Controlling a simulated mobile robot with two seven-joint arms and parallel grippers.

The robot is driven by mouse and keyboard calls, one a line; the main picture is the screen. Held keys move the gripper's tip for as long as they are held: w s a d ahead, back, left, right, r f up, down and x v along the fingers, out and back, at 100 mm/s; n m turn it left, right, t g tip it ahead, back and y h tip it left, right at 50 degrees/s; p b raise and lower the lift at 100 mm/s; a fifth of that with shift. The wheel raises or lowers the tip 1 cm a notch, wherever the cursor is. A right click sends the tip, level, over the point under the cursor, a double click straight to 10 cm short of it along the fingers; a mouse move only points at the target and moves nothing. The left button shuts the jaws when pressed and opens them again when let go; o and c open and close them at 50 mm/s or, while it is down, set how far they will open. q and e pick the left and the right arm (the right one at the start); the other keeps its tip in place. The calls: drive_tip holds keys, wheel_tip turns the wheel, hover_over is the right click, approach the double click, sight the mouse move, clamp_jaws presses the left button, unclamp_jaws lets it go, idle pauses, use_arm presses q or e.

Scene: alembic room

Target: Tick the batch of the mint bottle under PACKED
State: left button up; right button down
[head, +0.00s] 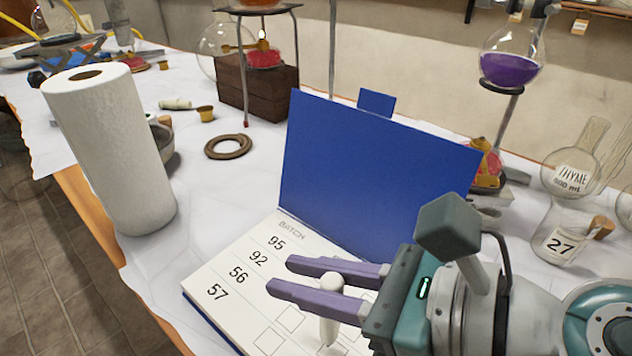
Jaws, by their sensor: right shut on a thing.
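An open batch book (222,290) lies on the table, its blue cover standing up behind the page. The page is headed BATCH and lists 95, 92, 56 and 57, with empty boxes visible beside the lower rows. My right gripper (291,276) is over the page, shut on a white pen (328,328) that points down. The pen's tip is close to the page near the boxes; I cannot tell if it touches. The gripper and arm hide the right part of the page, including any PACKED heading. No mint label shows. My left gripper is not in view.
A paper towel roll (110,150) stands left of the book. A flask labelled THYME (572,180) and one labelled 27 (560,243) stand at the right. A purple-filled flask (510,68) is behind. A brown ring (228,147) lies on the cloth.

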drive_tip(key=shift+f+b, duration=0.3)
idle(0.6)
drive_tip(key=shift+s, duration=0.15)
idle(0.4)
drive_tip(key=shift+s, duration=0.25)
idle(0.5)
drive_tip(key=shift+w+d, duration=0.1)
drive_tip(key=shift+d, duration=0.3)
idle(0.4)
drive_tip(key=shift+w+d, duration=0.2)
drive_tip(key=shift+d, duration=0.25)
idle(0.9)
drive_tip(key=shift+r, duration=0.1)
drive_tip(key=shift+r, duration=0.3)
wheel_tip(320, 180, up, 5)
drive_tip(key=p, duration=0.5)
drive_tip(key=shift+r+p, duration=0.15)
drive_tip(key=shift+p, duration=0.25)
